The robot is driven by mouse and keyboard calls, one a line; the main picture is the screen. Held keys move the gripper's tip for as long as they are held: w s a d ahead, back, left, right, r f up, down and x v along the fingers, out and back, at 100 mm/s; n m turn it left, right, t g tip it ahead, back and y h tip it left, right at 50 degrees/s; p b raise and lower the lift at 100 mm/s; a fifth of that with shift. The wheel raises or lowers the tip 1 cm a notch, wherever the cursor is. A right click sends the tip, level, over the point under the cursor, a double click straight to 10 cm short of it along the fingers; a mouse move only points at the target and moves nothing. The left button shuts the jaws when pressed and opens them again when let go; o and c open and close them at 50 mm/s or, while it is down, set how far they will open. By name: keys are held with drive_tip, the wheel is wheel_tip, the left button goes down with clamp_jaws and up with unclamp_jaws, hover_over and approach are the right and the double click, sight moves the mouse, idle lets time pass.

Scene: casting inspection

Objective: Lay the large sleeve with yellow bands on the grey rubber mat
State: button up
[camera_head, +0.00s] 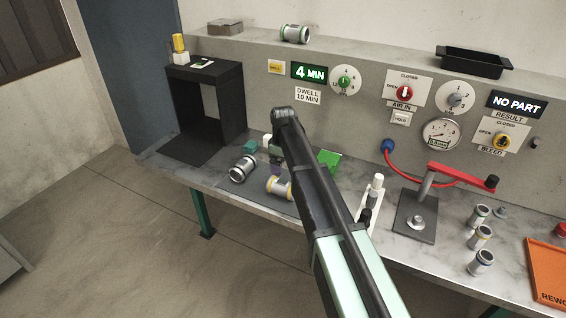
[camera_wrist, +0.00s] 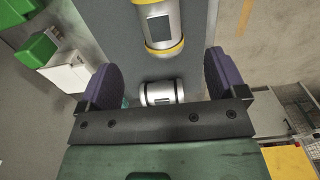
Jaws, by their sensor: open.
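The large sleeve with yellow bands (camera_head: 278,187) lies on its side on the grey rubber mat (camera_head: 256,190). It also shows at the top of the wrist view (camera_wrist: 158,25), silver with a dark label, with the mat (camera_wrist: 115,35) beneath. My gripper (camera_wrist: 160,78) is open and empty, its purple pads apart. The yellow-banded sleeve lies beyond the pads, not between them. A second silver sleeve (camera_head: 243,168) lies on the mat to its left in the head view; a sleeve (camera_wrist: 160,93) shows between the pads in the wrist view. My arm hides part of the mat.
A black open box (camera_head: 205,105) stands at the bench's left end. A green block (camera_head: 329,159) is behind the mat. A white stand (camera_head: 371,200) and a red-handled press (camera_head: 430,190) are to the right. Several upright sleeves (camera_head: 480,236) stand near an orange tray (camera_head: 548,270).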

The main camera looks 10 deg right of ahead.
drive_tip(key=shift+s+r, duration=0.2)
drive_tip(key=shift+r, duration=0.1)
drive_tip(key=s+m, duration=1)
drive_tip(key=s, duration=2)
drive_tip(key=shift+s+a, duration=0.25)
drive_tip(key=shift+a, duration=0.15)
drive_tip(key=shift+c, duration=0.4)
